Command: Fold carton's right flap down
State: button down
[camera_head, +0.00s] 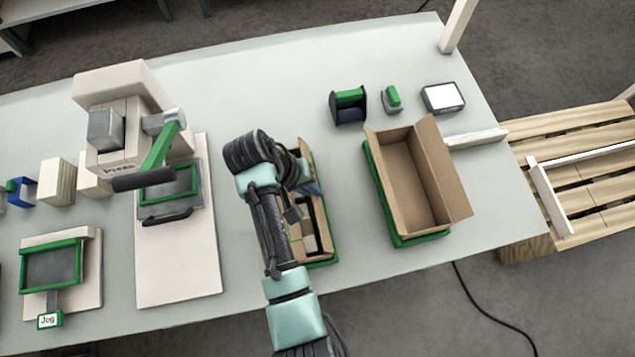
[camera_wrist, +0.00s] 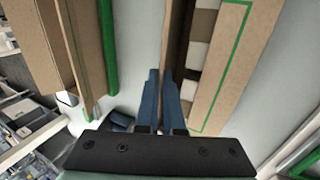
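A brown carton (camera_head: 326,238) in a green-edged holder is at the middle of the table, partly hidden by my arm in the head view. In the wrist view it is on the right, with brown and white contents (camera_wrist: 199,55) in its opening. The gripper (camera_head: 312,188) is partly hidden in the head view.
A taller open, empty carton (camera_head: 405,180) stands in a green holder to the right; its wall (camera_wrist: 60,50) is at left in the wrist view. A press (camera_head: 125,130) and a jog panel (camera_head: 50,265) are at left. A pallet (camera_head: 585,165) is beyond the table's right edge.

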jog(key=shift+s+a+f+t+h+b, duration=0.1)
jog(key=shift+a+f+t+h+b, duration=0.25)
jog(key=shift+h+b, duration=0.7)
jog(key=shift+s+a+f+t+h+b, duration=0.1)
jog(key=shift+a+f+t+h+b, duration=0.25)
jog(key=shift+h+b, duration=0.65)
jog(key=shift+s+a+f+t+h+b, duration=0.1)
jog(key=shift+a+f+t+h+b, duration=0.25)
jog(key=shift+h+b, duration=0.7)
jog(key=shift+r+h, duration=0.1)
jog(key=shift+h, duration=0.4)
jog(key=c, duration=1)
grip_release()
jog(key=shift+d, duration=0.1)
jog(key=shift+c, duration=0.2)
jog(key=shift+p, duration=0.35)
